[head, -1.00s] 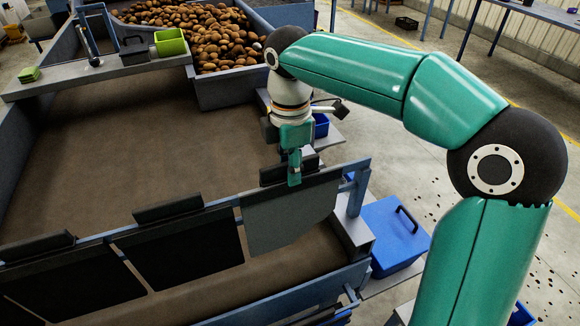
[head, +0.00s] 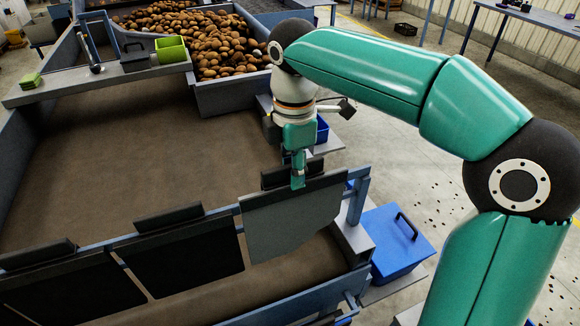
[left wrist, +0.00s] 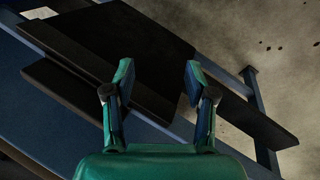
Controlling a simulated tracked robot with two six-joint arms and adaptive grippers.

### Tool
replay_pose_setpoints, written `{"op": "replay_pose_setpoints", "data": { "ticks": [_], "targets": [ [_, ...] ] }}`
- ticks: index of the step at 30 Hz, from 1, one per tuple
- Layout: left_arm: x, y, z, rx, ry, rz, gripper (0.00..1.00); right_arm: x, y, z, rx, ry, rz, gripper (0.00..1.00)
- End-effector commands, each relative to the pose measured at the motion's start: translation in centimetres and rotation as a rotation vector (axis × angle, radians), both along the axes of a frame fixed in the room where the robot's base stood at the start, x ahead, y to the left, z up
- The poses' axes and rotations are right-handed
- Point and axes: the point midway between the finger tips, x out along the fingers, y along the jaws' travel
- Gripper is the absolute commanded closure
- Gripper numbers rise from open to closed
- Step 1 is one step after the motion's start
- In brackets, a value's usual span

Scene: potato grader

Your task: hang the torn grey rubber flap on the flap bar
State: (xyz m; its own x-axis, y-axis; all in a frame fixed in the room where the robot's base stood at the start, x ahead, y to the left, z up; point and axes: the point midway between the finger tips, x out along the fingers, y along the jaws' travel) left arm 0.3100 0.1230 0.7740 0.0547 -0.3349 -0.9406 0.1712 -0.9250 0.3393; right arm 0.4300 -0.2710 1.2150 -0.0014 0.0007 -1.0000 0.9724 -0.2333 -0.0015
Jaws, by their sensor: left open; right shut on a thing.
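The grey rubber flap (head: 292,222) is in the head view at the right end of the flap bar (head: 222,213), a blue rail. My right gripper (head: 298,178) is shut on the flap's dark top edge from above. The grey sheet hangs down and covers the bar behind it; its lower edge slants. Whether its top rests on the bar or is just above it, I cannot tell. My left gripper (left wrist: 160,78) is open and empty in the left wrist view, above black flaps and a blue rail. It does not show in the head view.
Black flaps (head: 190,251) (head: 70,292) hang on the bar to the left. The brown belt (head: 150,145) behind is empty. Potatoes (head: 215,45) fill a bin at the back. A blue box (head: 398,245) stands right of the bar.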

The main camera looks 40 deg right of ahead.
Motion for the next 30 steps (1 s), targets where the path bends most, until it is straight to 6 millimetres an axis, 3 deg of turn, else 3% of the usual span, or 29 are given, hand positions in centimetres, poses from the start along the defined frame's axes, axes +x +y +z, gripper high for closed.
{"op": "replay_pose_setpoints", "data": {
  "ticks": [30],
  "targets": [
    [0.0,0.0,-2.7,0.0,0.0,0.0,0.44,-7.7,1.9,0.0,0.001,0.001,0.001,1.0]
  ]
}}
